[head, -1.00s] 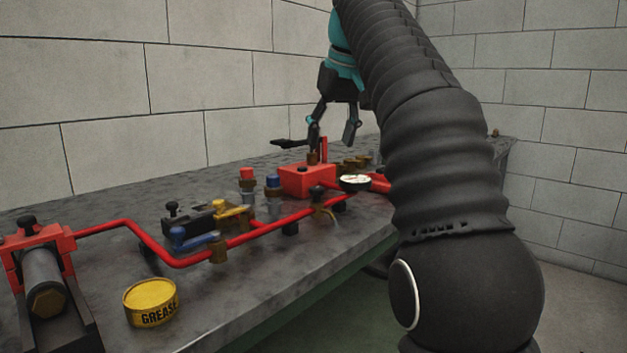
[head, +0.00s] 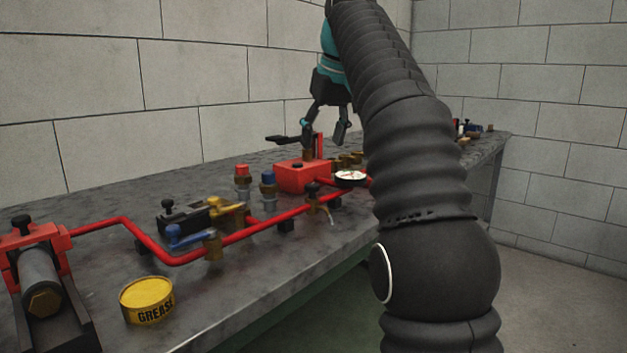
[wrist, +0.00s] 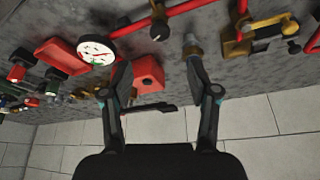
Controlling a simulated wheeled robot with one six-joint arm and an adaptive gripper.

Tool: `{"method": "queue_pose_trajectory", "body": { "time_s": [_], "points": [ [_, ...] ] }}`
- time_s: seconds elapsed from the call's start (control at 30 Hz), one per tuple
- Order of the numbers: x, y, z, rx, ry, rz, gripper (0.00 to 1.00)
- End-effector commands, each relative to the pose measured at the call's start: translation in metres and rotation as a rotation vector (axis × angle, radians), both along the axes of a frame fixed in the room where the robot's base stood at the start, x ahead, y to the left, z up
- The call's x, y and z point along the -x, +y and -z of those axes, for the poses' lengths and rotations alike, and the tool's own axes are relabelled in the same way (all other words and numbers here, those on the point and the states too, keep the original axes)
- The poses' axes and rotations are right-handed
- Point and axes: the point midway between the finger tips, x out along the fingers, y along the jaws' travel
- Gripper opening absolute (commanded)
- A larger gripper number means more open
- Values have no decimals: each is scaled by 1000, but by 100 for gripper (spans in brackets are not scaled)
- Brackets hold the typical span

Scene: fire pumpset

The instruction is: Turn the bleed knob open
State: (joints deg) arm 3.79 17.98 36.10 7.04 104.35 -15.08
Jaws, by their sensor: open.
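A small black knob (head: 312,188) sits on a brass fitting on the red pipe; it looks like the bleed knob, but no label can be read. In the wrist view a black knob (wrist: 159,30) shows on the pipe, beyond the fingertips. My gripper (head: 324,138) is open and empty above the red block (head: 302,176), behind the knob in the head view. In the wrist view the gripper (wrist: 150,72) has its fingers spread, with the red block (wrist: 148,72) showing between them. Neither finger touches the knob.
A white-faced gauge (head: 350,177) stands right of the knob, with brass fittings behind it. A yellow grease tin (head: 147,300) is near the bench's front edge.

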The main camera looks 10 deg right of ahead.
Motion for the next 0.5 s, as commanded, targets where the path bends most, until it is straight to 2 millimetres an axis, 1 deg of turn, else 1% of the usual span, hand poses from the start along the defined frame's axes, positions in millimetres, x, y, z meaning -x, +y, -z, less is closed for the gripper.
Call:
{"method": "queue_pose_trajectory", "body": {
  "time_s": [0.27,0.37,0.5],
  "points": [
    [-12,4,31,0,3,0,60],
    [-18,5,45,0,2,0,60],
    [-27,7,69,0,2,0,60]
  ]
}}
